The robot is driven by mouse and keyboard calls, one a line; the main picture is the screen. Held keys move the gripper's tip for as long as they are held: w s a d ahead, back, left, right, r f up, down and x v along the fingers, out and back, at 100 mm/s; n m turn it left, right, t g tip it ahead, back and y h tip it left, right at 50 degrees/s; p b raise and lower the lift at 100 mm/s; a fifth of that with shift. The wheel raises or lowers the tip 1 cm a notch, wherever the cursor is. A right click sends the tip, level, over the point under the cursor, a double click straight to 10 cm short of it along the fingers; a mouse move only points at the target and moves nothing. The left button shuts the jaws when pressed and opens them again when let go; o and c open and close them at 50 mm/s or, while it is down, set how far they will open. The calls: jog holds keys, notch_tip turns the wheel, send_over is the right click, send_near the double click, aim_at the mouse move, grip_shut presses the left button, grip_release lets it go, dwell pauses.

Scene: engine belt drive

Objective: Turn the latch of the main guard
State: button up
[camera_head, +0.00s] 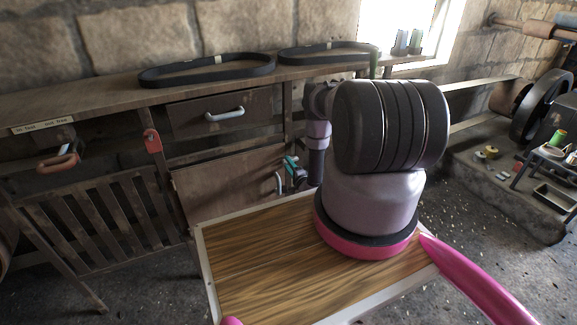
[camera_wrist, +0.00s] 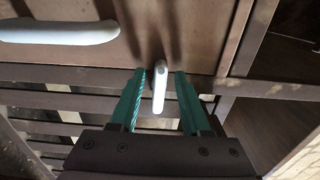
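The main guard seems to be the brown panel (camera_head: 225,188) below the drawer; its edge and face fill the top of the wrist view (camera_wrist: 205,35). A small pale latch (camera_wrist: 159,88) sits at the panel's edge, its free end pointing down in the wrist view, past the edge. My gripper (camera_wrist: 160,95) is open, one teal finger on each side of the latch, with a visible gap to each. In the head view my gripper (camera_head: 290,163) is at the panel's right edge, and the latch cannot be made out there.
A pale bar handle (camera_wrist: 60,30) is on the panel close by; it also shows in the head view (camera_head: 279,183). A drawer (camera_head: 215,110) is above and a slatted panel (camera_head: 105,220) to the left. Two black belts (camera_head: 205,70) lie on the bench top.

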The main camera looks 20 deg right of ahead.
jog(key=shift+s, duration=0.1)
jog(key=s, duration=1)
jog(key=shift+s+d, duration=0.2)
jog(key=shift+s, duration=0.15)
jog(key=shift+s, duration=0.1)
